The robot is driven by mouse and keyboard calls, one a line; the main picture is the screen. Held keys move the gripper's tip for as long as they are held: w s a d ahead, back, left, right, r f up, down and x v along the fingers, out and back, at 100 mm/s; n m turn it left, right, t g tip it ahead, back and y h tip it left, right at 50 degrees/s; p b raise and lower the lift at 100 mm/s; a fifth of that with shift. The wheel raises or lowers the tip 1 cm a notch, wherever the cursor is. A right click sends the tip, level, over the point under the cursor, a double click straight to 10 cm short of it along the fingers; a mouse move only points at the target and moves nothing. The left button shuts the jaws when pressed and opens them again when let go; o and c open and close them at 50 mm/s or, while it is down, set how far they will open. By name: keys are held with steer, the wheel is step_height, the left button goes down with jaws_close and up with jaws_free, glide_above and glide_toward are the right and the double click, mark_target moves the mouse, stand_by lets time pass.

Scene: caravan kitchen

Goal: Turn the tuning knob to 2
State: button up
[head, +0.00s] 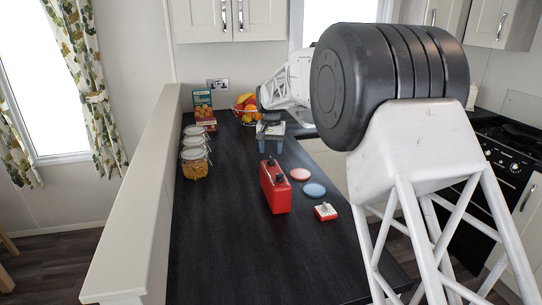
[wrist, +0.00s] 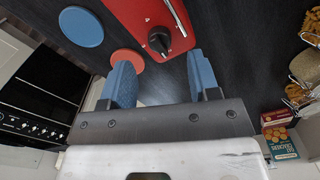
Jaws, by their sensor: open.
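A red box-shaped device (head: 275,190) stands on the dark counter in the head view, with small black parts on its top. In the wrist view the red device (wrist: 128,12) shows at the top, with a round black tuning knob (wrist: 160,40) near its end. Pale marks surround the knob, but I cannot read the numbers or its setting. My gripper (head: 271,149) is just behind the device in the head view. In the wrist view my gripper (wrist: 159,60) has its blue fingers apart and empty. The knob appears beyond the fingertips, between them in the picture; I see no contact.
A pink disc (head: 300,174), a blue disc (head: 314,190) and a small red block with a white top (head: 325,212) lie right of the device. Jars (head: 194,165) line the left edge. A fruit basket (head: 245,112) and boxes (head: 203,105) stand behind. The front counter is clear.

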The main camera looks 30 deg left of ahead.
mark_target(273, 161)
steer(key=shift+r, duration=1.65)
steer(key=shift+d, duration=0.1)
